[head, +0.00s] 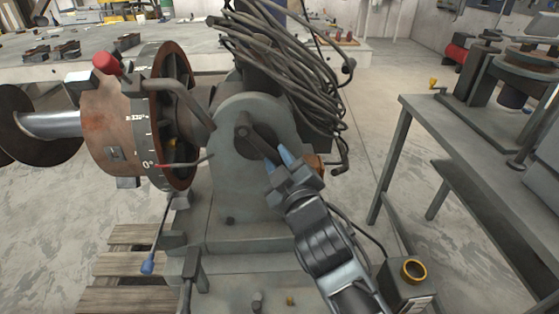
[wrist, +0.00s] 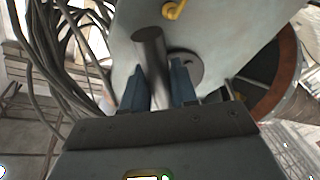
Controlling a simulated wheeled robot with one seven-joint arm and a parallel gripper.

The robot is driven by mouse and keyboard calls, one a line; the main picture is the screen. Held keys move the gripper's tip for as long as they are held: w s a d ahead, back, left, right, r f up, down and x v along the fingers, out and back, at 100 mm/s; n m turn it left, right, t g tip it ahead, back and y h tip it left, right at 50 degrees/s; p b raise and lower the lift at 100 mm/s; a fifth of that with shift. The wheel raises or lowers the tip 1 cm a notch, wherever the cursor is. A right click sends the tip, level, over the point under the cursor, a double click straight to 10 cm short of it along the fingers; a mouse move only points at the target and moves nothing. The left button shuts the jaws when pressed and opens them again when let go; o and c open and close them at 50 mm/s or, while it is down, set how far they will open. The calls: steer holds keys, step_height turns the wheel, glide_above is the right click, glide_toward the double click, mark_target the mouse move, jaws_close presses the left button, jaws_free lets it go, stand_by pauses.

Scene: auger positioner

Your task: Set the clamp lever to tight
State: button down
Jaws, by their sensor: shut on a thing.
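The clamp lever (head: 258,142) is a dark bar on a round hub on the side of the grey rounded housing (head: 238,185). In the head view it slants from upper left to lower right. My gripper (head: 280,160) is at its lower right end, with blue fingertips. In the wrist view the dark round lever (wrist: 152,62) runs between the two blue fingers of my gripper (wrist: 160,88), which is shut on it. No tight or loose marking is readable.
A rusty graduated drum (head: 112,112) with a red knob (head: 106,63) and an auger shaft (head: 45,125) is left of the housing. A cable bundle (head: 290,75) hangs behind it. A blue-tipped lever (head: 148,265) is lower left. A grey bench (head: 450,150) stands right, with open floor between.

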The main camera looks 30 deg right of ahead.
steer(key=shift+f, duration=0.1)
steer(key=a+f+m+b, duration=0.1)
steer(key=m+b, duration=0.1)
steer(key=b, duration=0.3)
steer(key=w+a+f+m+t+b, duration=0.1)
steer(key=b, duration=0.5)
steer(key=shift+a+f+m, duration=0.25)
steer(key=shift+a+m, duration=0.15)
steer(key=a+m+b, duration=0.1)
steer(key=b, duration=0.1)
steer(key=w+a+m+b, duration=0.1)
steer(key=b, duration=0.2)
steer(key=shift+f+m+t+h+b, duration=0.15)
steer(key=shift+m+t+h+b, duration=0.15)
steer(key=shift+h, duration=0.1)
steer(key=a+m+b, duration=0.1)
steer(key=b, duration=0.2)
steer(key=shift+w+a+m, duration=0.1)
steer(key=shift+w+m, duration=0.1)
steer(key=shift+m, duration=0.2)
steer(key=shift+a+r+b, duration=0.15)
steer(key=shift+r+b, duration=0.1)
steer(key=shift+b, duration=0.05)
steer(key=c, duration=1)
jaws_free()
